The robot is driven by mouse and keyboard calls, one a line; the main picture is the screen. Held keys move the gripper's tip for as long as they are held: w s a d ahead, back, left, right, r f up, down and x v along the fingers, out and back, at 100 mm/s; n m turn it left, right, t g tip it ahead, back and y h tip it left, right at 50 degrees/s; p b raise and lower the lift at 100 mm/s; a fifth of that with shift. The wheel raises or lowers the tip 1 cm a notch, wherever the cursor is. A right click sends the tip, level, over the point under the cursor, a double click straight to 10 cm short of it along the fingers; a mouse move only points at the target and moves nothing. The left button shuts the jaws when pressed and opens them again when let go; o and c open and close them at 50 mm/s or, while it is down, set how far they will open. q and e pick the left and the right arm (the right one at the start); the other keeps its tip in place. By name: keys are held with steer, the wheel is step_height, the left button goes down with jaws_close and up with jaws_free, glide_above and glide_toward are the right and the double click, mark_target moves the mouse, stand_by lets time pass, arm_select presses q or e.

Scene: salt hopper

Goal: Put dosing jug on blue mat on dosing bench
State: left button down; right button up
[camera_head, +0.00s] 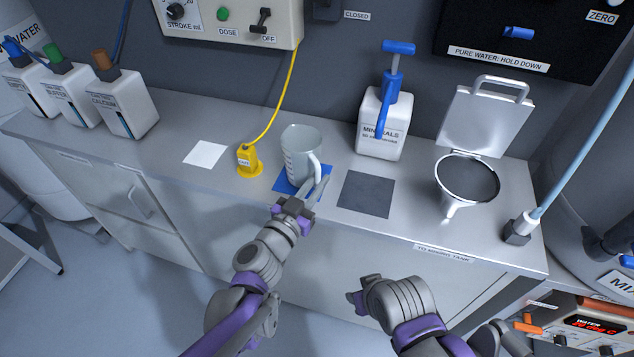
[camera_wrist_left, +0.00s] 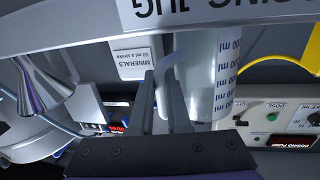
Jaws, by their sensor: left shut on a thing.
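The dosing jug (camera_head: 299,142) is a pale, translucent jug with volume marks. It is upright over the blue mat (camera_head: 283,186) on the dosing bench (camera_head: 222,122). I cannot tell whether its base touches the mat. The jug covers much of the mat. My left gripper (camera_head: 318,188) is shut on the jug's handle, on the near right side. The left wrist view shows the jug (camera_wrist_left: 203,75) and its handle between my fingers (camera_wrist_left: 163,105). My right gripper (camera_head: 358,298) is low in front of the bench, with its fingertips not clearly shown.
A dark grey mat (camera_head: 366,194) lies right of the blue mat. A yellow plug-like piece (camera_head: 248,160) on a cable and a white square (camera_head: 206,153) are to the left. A minerals pump bottle (camera_head: 381,125) and a funnel hopper (camera_head: 467,180) stand to the right.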

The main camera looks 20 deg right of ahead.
arm_select(q)
steer(key=shift+f, duration=0.15)
steer(key=c, duration=0.9)
jaws_free()
steer(key=shift+r, duration=0.2)
steer(key=shift+s+a, duration=0.2)
steer(key=shift+a, duration=0.05)
steer(key=v, duration=1.1)
steer(key=shift+s+a+p, duration=0.15)
steer(key=shift+p, duration=0.15)
